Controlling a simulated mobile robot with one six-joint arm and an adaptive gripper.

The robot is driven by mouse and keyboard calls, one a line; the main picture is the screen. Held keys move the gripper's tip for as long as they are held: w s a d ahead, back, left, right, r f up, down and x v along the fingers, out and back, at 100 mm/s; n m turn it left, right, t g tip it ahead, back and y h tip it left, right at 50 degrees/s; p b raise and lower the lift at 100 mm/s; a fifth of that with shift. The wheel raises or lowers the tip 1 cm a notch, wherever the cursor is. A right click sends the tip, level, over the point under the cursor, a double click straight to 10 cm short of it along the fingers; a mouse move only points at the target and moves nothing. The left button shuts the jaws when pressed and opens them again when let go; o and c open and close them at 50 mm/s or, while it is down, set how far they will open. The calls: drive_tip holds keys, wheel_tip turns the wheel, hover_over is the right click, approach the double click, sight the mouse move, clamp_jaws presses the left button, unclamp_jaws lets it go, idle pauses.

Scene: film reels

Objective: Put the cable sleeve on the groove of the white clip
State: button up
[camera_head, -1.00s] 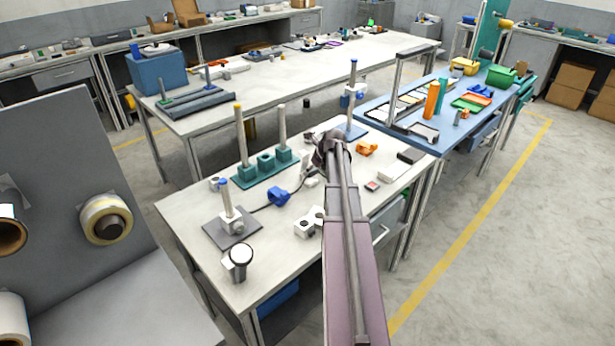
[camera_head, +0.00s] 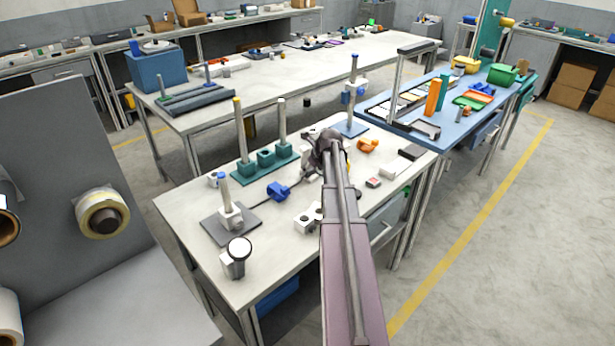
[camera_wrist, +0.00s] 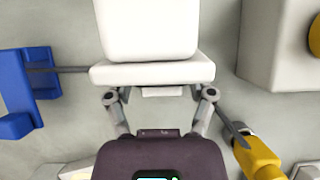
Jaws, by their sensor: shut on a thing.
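My gripper (camera_wrist: 160,105) is over the near table, its two fingers closing at a large white piece (camera_wrist: 150,72) in the wrist view. A small pale piece (camera_wrist: 162,92) sits between the fingers; I cannot tell whether it is the sleeve. The white piece looks like the white clip; its groove is hidden. A dark cable (camera_wrist: 70,69) runs from the blue clip (camera_wrist: 30,85) to its left edge and shows again at the right, reaching a yellow part (camera_wrist: 258,157). In the head view my gripper (camera_head: 318,160) covers most of this; the blue clip (camera_head: 279,190) stands to its left.
A grey-based stand (camera_head: 231,218) is at the table's left, with a teal peg rack (camera_head: 265,160) behind. A white block (camera_head: 307,220) lies in front of my gripper, an orange part (camera_head: 368,145) to its right. A blue-based post (camera_head: 352,127) stands behind.

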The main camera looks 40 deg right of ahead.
drive_tip(key=shift+f, duration=0.35)
drive_tip(key=shift+f, duration=0.1)
drive_tip(key=o, duration=1.2)
drive_tip(key=p+v, duration=0.2)
drive_tip(key=v, duration=0.1)
drive_tip(key=shift+w, duration=0.1)
drive_tip(key=p+v, duration=0.8)
drive_tip(key=v, duration=0.1)
idle(0.6)
